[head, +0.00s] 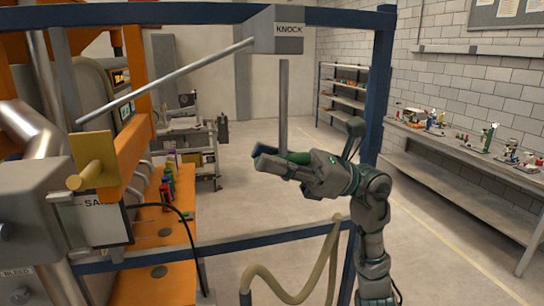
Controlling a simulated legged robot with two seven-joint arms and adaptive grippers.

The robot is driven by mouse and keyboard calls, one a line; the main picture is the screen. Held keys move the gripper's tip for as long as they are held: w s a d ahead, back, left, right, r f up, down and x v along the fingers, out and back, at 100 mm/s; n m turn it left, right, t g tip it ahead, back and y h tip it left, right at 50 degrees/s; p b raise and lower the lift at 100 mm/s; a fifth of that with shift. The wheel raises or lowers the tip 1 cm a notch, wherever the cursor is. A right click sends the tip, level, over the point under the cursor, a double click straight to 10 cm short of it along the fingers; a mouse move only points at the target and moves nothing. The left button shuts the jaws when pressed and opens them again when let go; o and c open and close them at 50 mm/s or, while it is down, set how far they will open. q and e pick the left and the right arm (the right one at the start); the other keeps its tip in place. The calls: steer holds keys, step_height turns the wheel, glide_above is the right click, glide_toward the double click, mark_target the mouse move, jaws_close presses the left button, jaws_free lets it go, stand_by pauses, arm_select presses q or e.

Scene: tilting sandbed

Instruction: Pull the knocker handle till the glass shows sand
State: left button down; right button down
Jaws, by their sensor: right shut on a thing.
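The knocker box (289,35), labelled KNOCK, sits on the blue frame's top bar. A long grey bar (165,83) slopes down to the left from the box. A plate (95,222) partly reads "SA", the rest being covered. I cannot make out a glass or any sand. My left gripper is out of view.
A blue frame (377,85) with a lower rail and a beige hose (285,292) surround my right arm. Open floor (440,245) lies right, before a workbench (460,150).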

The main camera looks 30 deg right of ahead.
steer(key=shift+w+a+f, duration=0.1)
steer(key=shift+a+f, duration=0.05)
steer(key=shift+f, duration=0.1)
steer(key=c, duration=1.2)
jaws_free()
steer(key=shift+o, duration=0.9)
steer(key=shift+w, duration=0.1)
steer(key=shift+r, duration=0.1)
steer(key=shift+d, duration=0.3)
steer(key=v, duration=1.2)
steer(key=shift+a, duration=0.25)
